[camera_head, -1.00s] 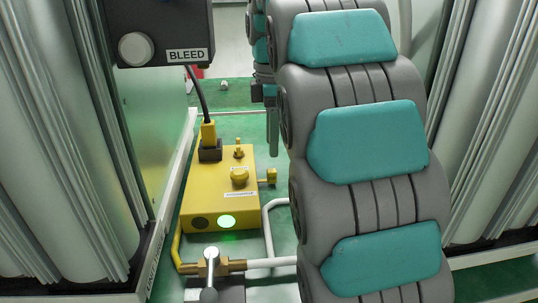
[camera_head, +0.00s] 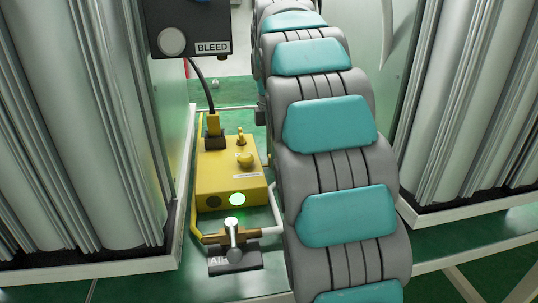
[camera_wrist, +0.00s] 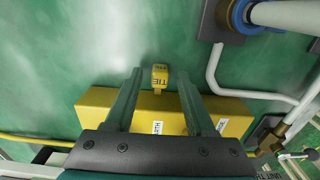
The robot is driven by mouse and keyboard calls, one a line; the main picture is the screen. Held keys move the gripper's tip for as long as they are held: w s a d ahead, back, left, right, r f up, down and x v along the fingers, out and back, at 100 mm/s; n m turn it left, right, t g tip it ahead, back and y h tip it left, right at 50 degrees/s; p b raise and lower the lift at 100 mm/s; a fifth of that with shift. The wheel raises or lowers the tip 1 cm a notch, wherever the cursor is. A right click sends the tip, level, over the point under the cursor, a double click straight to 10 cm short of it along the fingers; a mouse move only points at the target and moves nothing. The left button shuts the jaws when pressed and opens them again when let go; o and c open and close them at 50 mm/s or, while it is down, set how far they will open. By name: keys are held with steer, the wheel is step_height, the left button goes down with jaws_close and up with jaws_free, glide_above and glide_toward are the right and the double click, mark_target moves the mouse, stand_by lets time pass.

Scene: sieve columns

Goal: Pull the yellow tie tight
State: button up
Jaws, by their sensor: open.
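The yellow tie (camera_wrist: 160,77), a small tag marked TIE, stands out from the far edge of a yellow box (camera_wrist: 92,116) in the wrist view. My gripper (camera_wrist: 159,73) is open there. Its two dark green fingers reach over the box, one on each side of the tie, with a gap on both sides. I cannot tell the height difference between fingertips and tie. In the head view the yellow box (camera_head: 222,180) has small yellow knobs on top and a lit green lamp in front. My arm hides its right side, and I cannot make out the fingertips there.
A black BLEED box (camera_head: 190,30) hangs above, its cable running down to a plug on the yellow box. A valve handle (camera_head: 234,240) and pipes stand in front. Tall pale columns (camera_head: 75,130) flank both sides. A white pipe (camera_wrist: 214,70) runs right of my gripper.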

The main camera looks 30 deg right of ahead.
jaws_close()
stand_by(0.4)
stand_by(1.0)
